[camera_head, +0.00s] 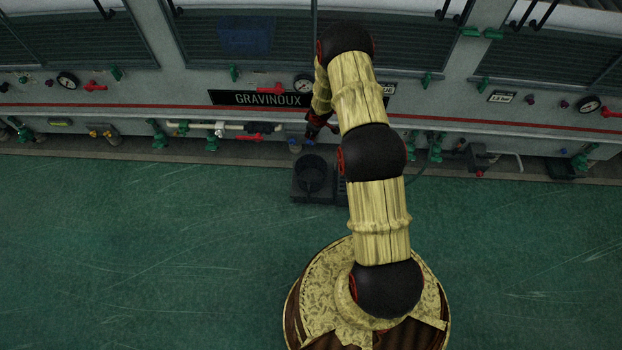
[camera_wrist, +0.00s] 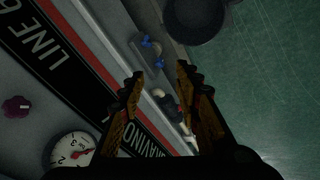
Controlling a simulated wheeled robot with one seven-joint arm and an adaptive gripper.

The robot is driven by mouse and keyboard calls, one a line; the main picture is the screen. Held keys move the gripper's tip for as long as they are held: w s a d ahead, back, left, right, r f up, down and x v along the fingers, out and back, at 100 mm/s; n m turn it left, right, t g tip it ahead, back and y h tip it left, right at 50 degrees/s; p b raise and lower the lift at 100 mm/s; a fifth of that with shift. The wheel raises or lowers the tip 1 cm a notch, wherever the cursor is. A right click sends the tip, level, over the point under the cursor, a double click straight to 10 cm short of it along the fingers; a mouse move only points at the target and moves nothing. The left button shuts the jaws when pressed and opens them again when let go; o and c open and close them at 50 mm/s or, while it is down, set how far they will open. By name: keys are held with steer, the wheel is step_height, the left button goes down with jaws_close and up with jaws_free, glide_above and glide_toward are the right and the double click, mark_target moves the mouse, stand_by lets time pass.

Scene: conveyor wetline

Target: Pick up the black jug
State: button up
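A dark round open-topped vessel, which looks like the black jug (camera_head: 311,172), stands on a low dark stand (camera_head: 298,194) on the floor in front of the machine. In the wrist view the jug (camera_wrist: 194,16) is partly cut off at the top edge, to the right of the fingers. My gripper (camera_wrist: 160,75) is open, with nothing between its two yellow-and-black fingers. In the head view my gripper (camera_head: 316,128) is small and dark, close to the machine front and above the jug in the picture, apart from it. The jug's handle is not clear.
The machine front carries the GRAVINOUX sign (camera_head: 262,98), a gauge (camera_head: 303,84), red levers and green valves. A pipe with a red-handled valve (camera_head: 249,137) runs low along it. Blue-handled taps (camera_wrist: 152,50) lie beyond my fingers. The green floor (camera_head: 150,240) is clear.

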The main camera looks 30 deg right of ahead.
steer(key=s+a+f+n+y, duration=0.1)
steer(key=s+f, duration=0.2)
steer(key=f, duration=0.6)
steer(key=s+a+f+y, duration=0.1)
steer(key=s+f, duration=0.3)
steer(key=f, duration=0.5)
steer(key=n+y+b, duration=0.1)
steer(key=y, duration=0.1)
glide_toward(309, 195)
steer(key=d+x, duration=0.1)
steer(key=x, duration=0.3)
steer(key=f, duration=0.1)
steer(key=w+a+f+b, duration=0.1)
steer(key=shift+a+f+g, duration=0.2)
steer(key=shift+f+g, duration=0.1)
steer(key=shift+f, duration=0.1)
steer(key=shift+d+b+x, duration=0.1)
steer(key=shift+b+x, duration=0.7)
steer(key=shift+x, duration=0.6)
steer(key=shift+d+b+x, duration=0.15)
steer(key=shift+b+x, duration=0.65)
steer(key=shift+x, duration=0.55)
steer(key=shift+w, duration=0.15)
steer(key=c, duration=0.4)
jaws_close()
